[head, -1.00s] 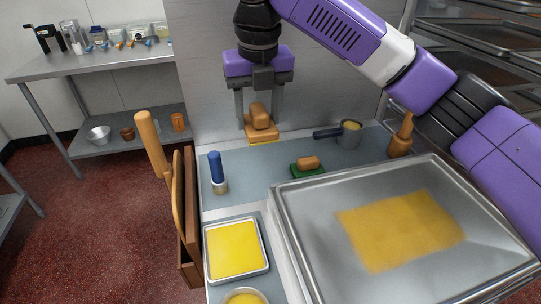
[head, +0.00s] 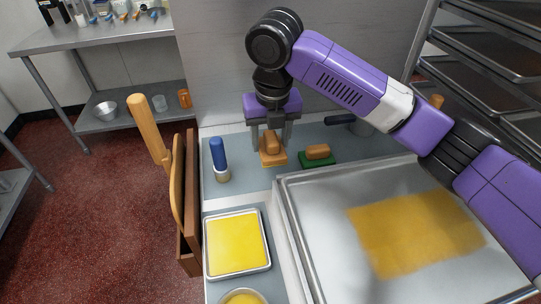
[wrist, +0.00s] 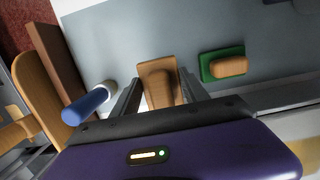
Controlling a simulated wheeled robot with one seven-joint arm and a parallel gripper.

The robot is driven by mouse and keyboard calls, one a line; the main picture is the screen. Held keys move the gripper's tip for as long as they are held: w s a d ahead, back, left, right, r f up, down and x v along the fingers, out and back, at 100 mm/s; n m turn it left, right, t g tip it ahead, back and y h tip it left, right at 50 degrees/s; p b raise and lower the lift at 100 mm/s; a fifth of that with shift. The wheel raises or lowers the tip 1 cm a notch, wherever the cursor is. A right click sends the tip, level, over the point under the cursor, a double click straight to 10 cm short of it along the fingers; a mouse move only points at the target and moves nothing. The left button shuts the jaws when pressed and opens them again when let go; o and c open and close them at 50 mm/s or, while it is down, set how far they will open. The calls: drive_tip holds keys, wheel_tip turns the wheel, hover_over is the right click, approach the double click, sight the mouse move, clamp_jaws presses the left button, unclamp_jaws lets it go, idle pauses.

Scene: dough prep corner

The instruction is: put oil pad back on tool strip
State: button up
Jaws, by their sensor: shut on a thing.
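The oil pad (head: 273,161) is a tan-orange block with a brown wooden handle and a yellow underside edge. My gripper (head: 271,146) points down and is shut on its handle. In the wrist view the pad (wrist: 157,71) shows between the fingers, over the grey-blue tool strip (wrist: 115,50). In the head view the pad is low over the tool strip (head: 240,180), or on it; I cannot tell whether it touches. A green pad with a similar handle (head: 317,157) lies on the strip just right of it. The blue-handled brush (head: 218,158) stands to the left.
A large metal tray (head: 285,220) with a yellow patch lies in front right. A small tray of yellow liquid (head: 237,245) and a yellow bowl (head: 243,298) are at front left. A dark-handled pot (head: 340,119) is partly hidden behind my arm. Wooden boards and a rolling pin stand left.

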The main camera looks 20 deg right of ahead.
sight(271, 137)
drive_tip(key=shift+f, duration=2.8)
drive_tip(key=shift+f, duration=0.2)
drive_tip(key=o, duration=1.3)
drive_tip(key=shift+r, duration=0.1)
drive_tip(key=r, duration=0.4)
drive_tip(key=s+r, duration=0.1)
drive_tip(key=r, duration=0.7)
drive_tip(key=shift+s+a, duration=0.25)
drive_tip(key=shift+s, duration=0.1)
